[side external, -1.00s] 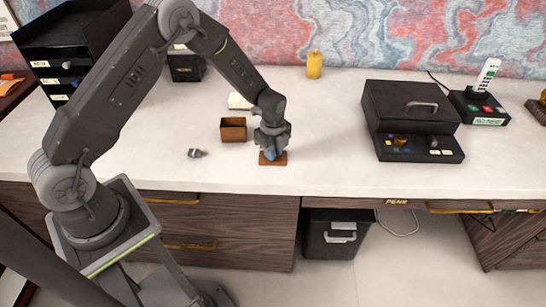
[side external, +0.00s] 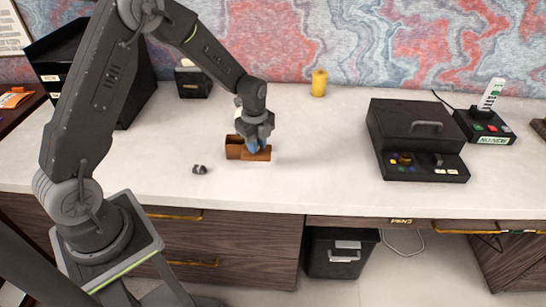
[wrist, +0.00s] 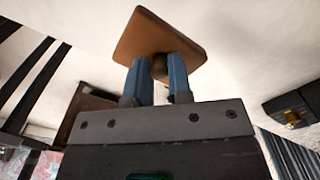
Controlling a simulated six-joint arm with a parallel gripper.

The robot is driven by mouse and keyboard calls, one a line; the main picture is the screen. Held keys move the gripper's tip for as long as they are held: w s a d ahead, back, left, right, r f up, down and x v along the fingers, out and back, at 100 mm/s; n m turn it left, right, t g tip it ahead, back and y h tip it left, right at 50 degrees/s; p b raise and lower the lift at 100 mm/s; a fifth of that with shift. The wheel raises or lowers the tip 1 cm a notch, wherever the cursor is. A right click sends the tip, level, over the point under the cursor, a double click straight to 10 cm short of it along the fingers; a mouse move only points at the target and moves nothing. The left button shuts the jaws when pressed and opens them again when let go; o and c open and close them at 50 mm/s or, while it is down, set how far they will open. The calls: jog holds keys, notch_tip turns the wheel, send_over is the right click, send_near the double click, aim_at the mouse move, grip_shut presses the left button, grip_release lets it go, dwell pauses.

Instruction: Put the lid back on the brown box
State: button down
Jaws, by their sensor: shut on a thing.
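The brown box (side external: 233,147) stands open-topped on the white counter, partly hidden behind my gripper and the lid in the side view. Its dark open side also shows at the left in the wrist view (wrist: 88,103). The flat brown lid (side external: 260,156) is held in front of the box's right part. My gripper (side external: 256,146) is shut on the lid's small knob. In the wrist view, both blue fingers (wrist: 158,75) close around that knob below the lid's plate (wrist: 160,30). I cannot tell exactly how high the lid is above the counter.
A small grey object (side external: 200,169) lies left of the box. A yellow cylinder (side external: 319,84) stands at the back. The counter between box and case is clear.

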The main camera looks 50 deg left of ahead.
jog(key=a+r, duration=0.5)
jog(key=a, duration=0.5)
jog(key=shift+n, duration=0.3)
jog(key=shift+w+d+f, duration=0.1)
jog(key=shift+f, duration=1.4)
jog(key=shift+w+d+f, duration=0.1)
jog(key=shift+f, duration=1.4)
jog(key=shift+f, duration=0.15)
jog(key=shift+c, duration=2.4)
grip_release()
notch_tip(320, 180, up, 7)
